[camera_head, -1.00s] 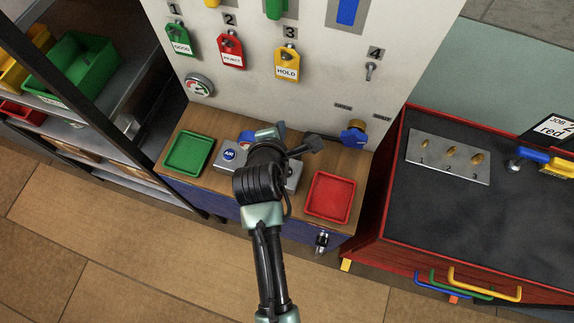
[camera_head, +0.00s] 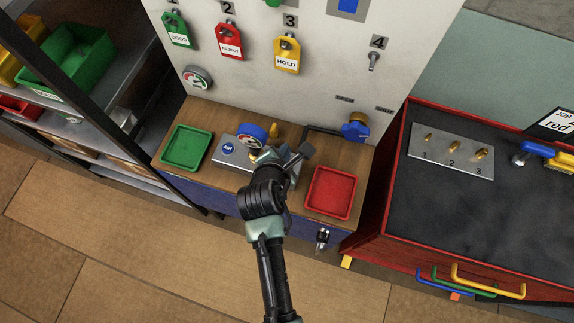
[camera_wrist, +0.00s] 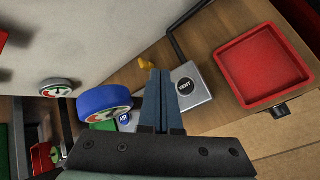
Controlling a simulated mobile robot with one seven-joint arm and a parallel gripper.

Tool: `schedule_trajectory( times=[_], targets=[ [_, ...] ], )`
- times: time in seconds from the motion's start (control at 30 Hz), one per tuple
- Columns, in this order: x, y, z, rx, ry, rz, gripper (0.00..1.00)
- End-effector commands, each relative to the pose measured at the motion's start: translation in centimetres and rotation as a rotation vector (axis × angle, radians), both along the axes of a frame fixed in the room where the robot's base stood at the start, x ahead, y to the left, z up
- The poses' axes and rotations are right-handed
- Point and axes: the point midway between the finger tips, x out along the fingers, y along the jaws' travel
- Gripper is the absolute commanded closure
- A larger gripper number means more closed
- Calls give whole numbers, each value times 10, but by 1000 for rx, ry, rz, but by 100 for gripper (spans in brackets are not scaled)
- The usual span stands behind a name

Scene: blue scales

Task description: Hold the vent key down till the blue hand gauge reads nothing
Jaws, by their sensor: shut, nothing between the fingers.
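The blue hand gauge (camera_head: 252,135) stands at the back of a grey metal block (camera_head: 228,150) on the wooden bench. It also shows in the wrist view (camera_wrist: 104,98), left of my fingers; its needle is too small to read. The round dark vent key (camera_wrist: 185,86), marked VENT, sits on the block just right of my fingers in the wrist view. My arm hides it in the head view. My gripper (camera_wrist: 160,74) is shut and empty, over the block between gauge and vent key. I cannot tell whether it touches anything. The AIR key (camera_wrist: 124,121) is left of it.
A green tray (camera_head: 185,148) lies left of the block and a red tray (camera_head: 331,193) right of it. A blue valve knob (camera_head: 355,129) on a dark pipe and a small brass part (camera_head: 274,130) stand behind. A wall gauge (camera_head: 198,78) hangs on the panel.

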Motion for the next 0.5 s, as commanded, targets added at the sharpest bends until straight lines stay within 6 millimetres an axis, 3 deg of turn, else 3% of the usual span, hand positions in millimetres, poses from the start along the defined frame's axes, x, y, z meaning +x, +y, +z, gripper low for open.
schedule_trajectory(
  times=[0.03,0.3,0.5],
  targets=[
    [0,0,-13,0,0,0,100],
    [0,0,-51,0,-1,1,100],
    [0,0,-67,1,0,0,100]
  ],
)
